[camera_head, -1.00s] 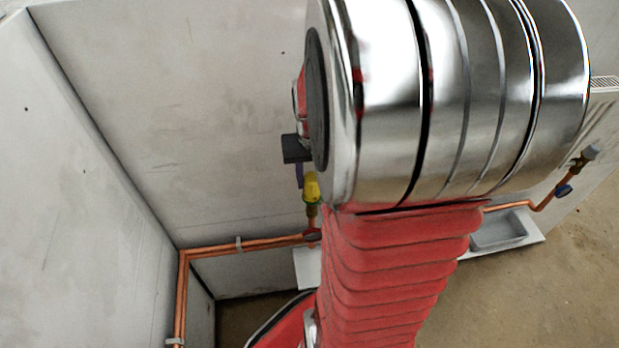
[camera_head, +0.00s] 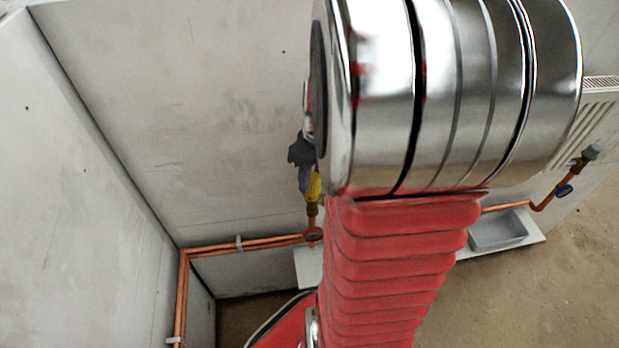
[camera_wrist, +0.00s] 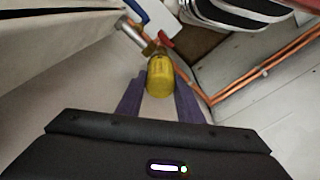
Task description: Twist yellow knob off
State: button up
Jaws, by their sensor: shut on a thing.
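The yellow knob (camera_wrist: 161,74) sits between the two purple fingers of my gripper (camera_wrist: 159,92) in the wrist view, with a metal fitting and copper pipe behind it. My gripper is shut on the knob. In the head view the yellow knob (camera_head: 314,186) stands upright on a brass fitting at the top of the copper riser, partly hidden by my arm. One purple finger of my gripper (camera_head: 305,180) shows at its left side. Whether the knob is still seated on its fitting or loose cannot be told.
Copper pipes (camera_head: 270,242) run along the wall below the knob. A grey tray (camera_head: 497,230) lies on a white board at the right. A radiator (camera_head: 590,120) with a grey-capped valve (camera_head: 590,152) stands further right. My arm hides much of the middle.

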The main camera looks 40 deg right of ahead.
jog(key=shift+s+f+n, duration=0.1)
jog(key=shift+n, duration=1.2)
jog(key=shift+r, duration=0.25)
jog(key=shift+r, duration=0.35)
jog(key=shift+w+r, duration=0.2)
jog(key=shift+c, duration=0.2)
jog(key=o, duration=1.2)
jog(key=shift+s+f, duration=0.1)
jog(key=shift+o, duration=0.3)
jog(key=o, duration=1.1)
jog(key=shift+s, duration=0.1)
